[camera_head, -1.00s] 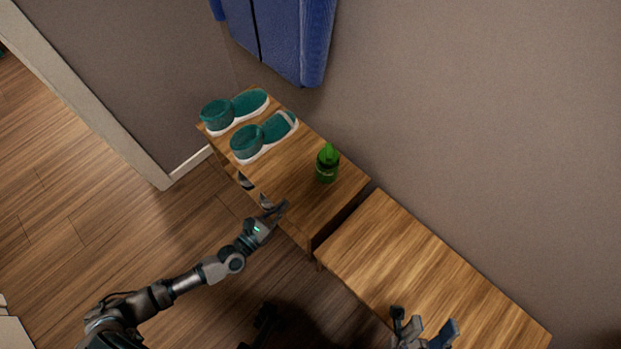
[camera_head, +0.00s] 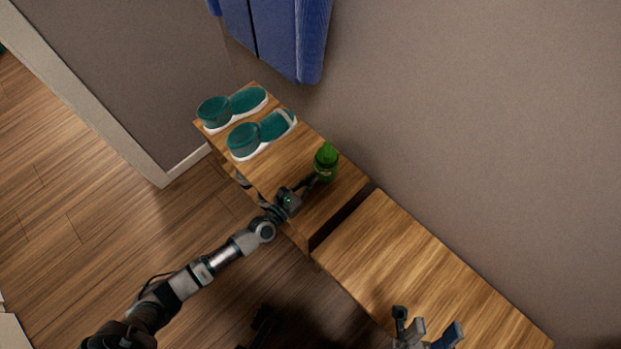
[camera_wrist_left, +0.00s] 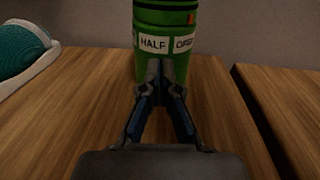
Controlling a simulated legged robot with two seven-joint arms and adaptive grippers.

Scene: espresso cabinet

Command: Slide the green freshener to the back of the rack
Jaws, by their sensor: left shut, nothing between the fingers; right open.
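The green freshener (camera_head: 326,160) stands upright on the wooden rack (camera_head: 312,211), near the rack's right end. In the left wrist view the freshener (camera_wrist_left: 165,28) shows a "HALF OFF" label and stands straight ahead of the fingers. My left gripper (camera_head: 314,182) is shut and empty, with its fingertips at the lower front of the freshener; it also shows in the left wrist view (camera_wrist_left: 160,72). The tips look close to or touching the freshener; I cannot tell which. My right gripper (camera_head: 427,333) is open and empty over the second wooden unit, at the bottom edge of the view.
A pair of teal shoes (camera_head: 263,134) sits on the rack left of the freshener. A second wooden unit (camera_head: 412,255) stands to the right across a narrow gap. The wall (camera_head: 460,120) rises behind, with a blue garment (camera_head: 285,35) hanging on it.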

